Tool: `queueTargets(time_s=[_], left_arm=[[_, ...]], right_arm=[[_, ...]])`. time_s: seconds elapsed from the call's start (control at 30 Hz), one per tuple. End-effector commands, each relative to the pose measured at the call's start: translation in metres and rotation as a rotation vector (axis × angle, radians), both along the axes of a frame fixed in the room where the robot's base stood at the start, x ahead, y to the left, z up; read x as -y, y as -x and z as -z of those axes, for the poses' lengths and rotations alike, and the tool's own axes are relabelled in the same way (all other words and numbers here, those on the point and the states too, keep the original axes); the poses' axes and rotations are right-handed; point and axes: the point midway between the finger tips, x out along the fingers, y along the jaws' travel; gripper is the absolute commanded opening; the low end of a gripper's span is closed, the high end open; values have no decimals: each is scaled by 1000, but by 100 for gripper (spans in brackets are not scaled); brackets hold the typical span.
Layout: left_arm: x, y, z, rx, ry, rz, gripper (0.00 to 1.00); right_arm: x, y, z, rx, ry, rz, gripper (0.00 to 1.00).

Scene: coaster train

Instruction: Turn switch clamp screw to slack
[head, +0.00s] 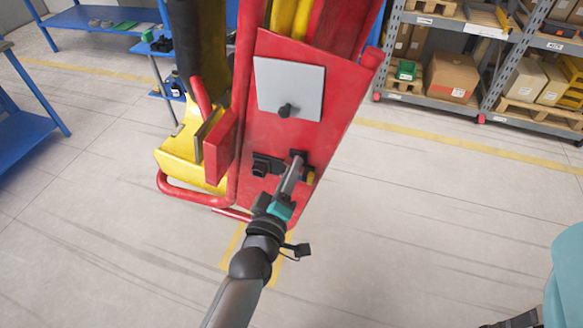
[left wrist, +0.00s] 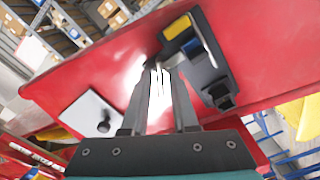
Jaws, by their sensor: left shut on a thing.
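The red panel (head: 275,135) of a tall red and yellow machine faces me, and it also fills much of the left wrist view (left wrist: 90,65). A black switch bracket (left wrist: 205,60) with a yellow block (left wrist: 177,27) and a small blue part is fixed on it; its black block (head: 266,165) shows in the head view. My left gripper (head: 298,158) reaches the panel beside this bracket. In the left wrist view its fingertips (left wrist: 157,68) are close together, shut on the small clamp screw, which they mostly hide. Its turn position cannot be told. My right gripper is not in view.
A light grey plate (head: 290,88) with a black knob (head: 286,110) sits above the switch on the panel. A red tube guard and yellow housing (head: 185,165) stand to the left. Shelves with boxes (head: 452,76) are at the back right. The floor (head: 420,220) to the right is clear.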

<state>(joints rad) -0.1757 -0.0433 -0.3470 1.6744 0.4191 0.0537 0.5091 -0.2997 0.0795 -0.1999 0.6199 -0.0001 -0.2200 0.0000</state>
Motion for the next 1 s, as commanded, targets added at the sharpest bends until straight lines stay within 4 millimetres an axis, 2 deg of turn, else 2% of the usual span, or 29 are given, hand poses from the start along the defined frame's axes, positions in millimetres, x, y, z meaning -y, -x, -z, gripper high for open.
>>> queueTargets(time_s=[0.2,0.5,1.0], left_arm=[[0,0,-1,-51,164,0,0],[0,0,-1,-99,314,1,0],[0,-1,-1,-116,367,1,0]], right_arm=[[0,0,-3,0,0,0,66],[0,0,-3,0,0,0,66],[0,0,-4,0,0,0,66]])
